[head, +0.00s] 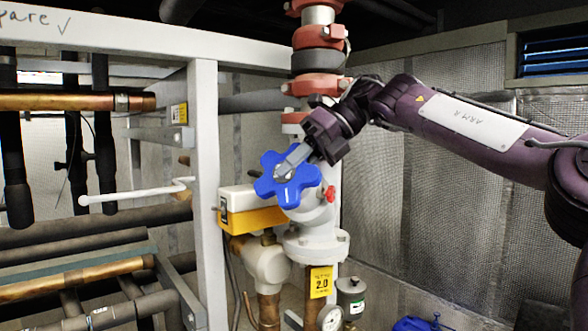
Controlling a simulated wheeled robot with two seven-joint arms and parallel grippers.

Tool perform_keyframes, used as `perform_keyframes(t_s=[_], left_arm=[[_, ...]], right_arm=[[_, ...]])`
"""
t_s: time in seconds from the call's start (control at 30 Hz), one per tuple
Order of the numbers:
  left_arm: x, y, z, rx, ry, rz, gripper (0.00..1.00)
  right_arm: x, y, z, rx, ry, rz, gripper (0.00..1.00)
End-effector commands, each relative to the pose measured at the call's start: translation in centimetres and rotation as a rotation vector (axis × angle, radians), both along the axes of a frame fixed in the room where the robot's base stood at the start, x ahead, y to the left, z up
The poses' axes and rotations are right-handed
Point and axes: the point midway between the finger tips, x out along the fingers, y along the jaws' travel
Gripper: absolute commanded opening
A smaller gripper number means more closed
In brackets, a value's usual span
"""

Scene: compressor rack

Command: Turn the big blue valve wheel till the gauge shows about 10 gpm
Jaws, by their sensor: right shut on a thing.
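The big blue valve wheel (304,188) is a lobed handwheel near the middle of the head view, in front of a pale vertical pipe. My right gripper (289,170) reaches in from the right and is shut on the wheel at its hub area, covering part of its upper right. A small round gauge (330,319) with a white face shows at the bottom edge, partly cut off. Its reading is too small to tell. My left gripper is not in view.
A yellow and white box (252,209) sits just left of the wheel. A small red handle (330,194) is close on its right. A white frame post (207,200) and several pipes stand at left. A blue object (418,323) lies at the bottom right.

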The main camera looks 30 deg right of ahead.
Motion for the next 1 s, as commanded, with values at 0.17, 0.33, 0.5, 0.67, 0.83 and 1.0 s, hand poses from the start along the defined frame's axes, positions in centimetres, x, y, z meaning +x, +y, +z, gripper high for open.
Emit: perform_keyframes(t_s=[0.17, 0.33, 0.5, 0.67, 0.83, 1.0], left_arm=[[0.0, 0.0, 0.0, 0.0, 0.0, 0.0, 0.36], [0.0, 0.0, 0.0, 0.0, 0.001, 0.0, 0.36], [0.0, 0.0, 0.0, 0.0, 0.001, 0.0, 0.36], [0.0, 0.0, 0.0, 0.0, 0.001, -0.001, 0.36], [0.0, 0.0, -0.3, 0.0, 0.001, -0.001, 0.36], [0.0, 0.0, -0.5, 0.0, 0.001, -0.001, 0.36]], right_arm=[[0.0, 0.0, 0.3, 0.001, -0.009, -0.003, 0.0], [0.0, 0.0, 0.3, 0.001, -0.008, -0.003, 0.32], [0.0, 0.0, 0.2, 0.001, -0.006, -0.002, 0.42], [0.0, 0.0, 0.1, 0.001, -0.004, -0.002, 0.42], [-0.3, -0.9, 0.9, 0.001, -0.006, -0.004, 0.42], [-1.0, -2.9, 2.8, 0.0, -0.006, -0.005, 0.42]])
